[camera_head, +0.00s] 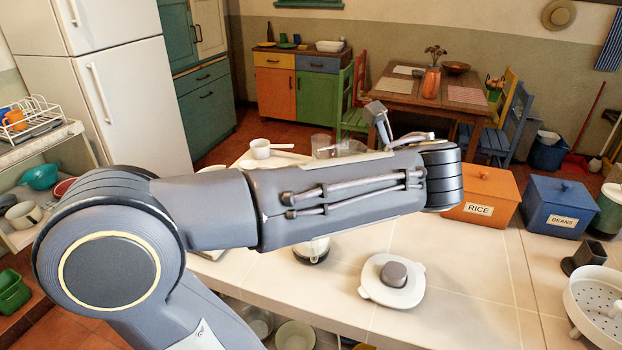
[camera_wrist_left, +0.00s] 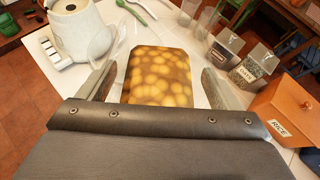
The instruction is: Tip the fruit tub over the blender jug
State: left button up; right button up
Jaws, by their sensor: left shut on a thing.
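The fruit tub (camera_wrist_left: 158,75), a clear container full of yellow-brown pieces, is between the two fingers of my left gripper (camera_wrist_left: 158,84) in the left wrist view, and that gripper is shut on it. My left arm crosses the head view and hides this gripper and the tub there. A rounded white body (camera_wrist_left: 80,32), perhaps part of the blender, stands left of the tub in the wrist view, with a clear curved piece beside it. In the head view a white and black piece (camera_head: 312,250) shows below my arm. I cannot make out the jug's opening. My right gripper is not in view.
An orange RICE box (camera_head: 480,195) and a blue BEANS box (camera_head: 560,205) stand at the counter's right. A white lid-like piece with a grey-brown knob (camera_head: 392,280) lies in front. Clear labelled jars (camera_wrist_left: 252,65) stand right of the tub. The front counter is partly clear.

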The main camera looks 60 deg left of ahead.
pick_arm(q)
jog(key=shift+r+h, duration=0.2)
jog(key=shift+h, duration=0.2)
jog(key=shift+s+a+n+h, duration=0.1)
jog(key=shift+a+n+h, duration=0.1)
jog(key=shift+n+h, duration=0.25)
jog(key=shift+s+a+r+h+p, duration=0.1)
jog(key=shift+a+r+h+p, duration=0.15)
jog(key=shift+r+h+p, duration=0.3)
jog(key=shift+s+a+r+n+t+h+p, duration=0.1)
jog(key=shift+a+r+n+t+h+p, duration=0.3)
jog(key=shift+r+h, duration=0.35)
jog(key=shift+s+a+r+n+t+h+p, duration=0.15)
jog(key=shift+a+r+n+t+h+p, duration=0.25)
jog(key=shift+r+h, duration=0.5)
jog(key=shift+s+a+f+h, duration=0.2)
jog(key=shift+a+f+h, duration=0.3)
jog(key=shift+h, duration=0.35)
jog(key=shift+s+a+r+n+t+h+p, duration=0.2)
jog(key=shift+a+r+n+t+h+p, duration=0.25)
jog(key=shift+h, duration=0.3)
jog(key=shift+s+a+r+n+t+h+p, duration=0.2)
jog(key=shift+a+r+h+p, duration=0.25)
jog(key=shift+a+h, duration=0.25)
dwell(0.3)
